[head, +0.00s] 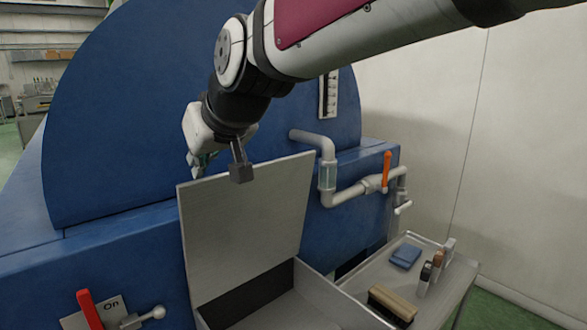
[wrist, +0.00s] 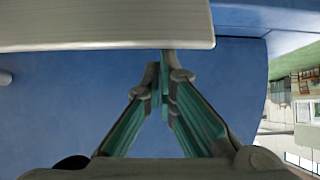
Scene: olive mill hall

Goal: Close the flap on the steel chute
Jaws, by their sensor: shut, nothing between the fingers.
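The flap (head: 246,228) is a flat grey plate standing up, leaning slightly back, at the rear edge of the steel chute (head: 318,300). The dark chute opening shows below it, so the flap is open. My gripper (head: 203,163) is at the flap's upper left edge, its lower part hidden behind the plate. In the wrist view my gripper (wrist: 165,72) has its green-sided fingers together and empty. Their tips reach the edge of the flap (wrist: 110,22), which fills the top left of that view. I cannot tell whether they touch it.
A large blue machine (head: 120,110) stands behind the flap. Grey pipes with an orange-handled valve (head: 387,170) are to the right. A steel side table (head: 425,270) holds a blue cloth, a brush and small bottles. A red lever (head: 90,310) is at lower left.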

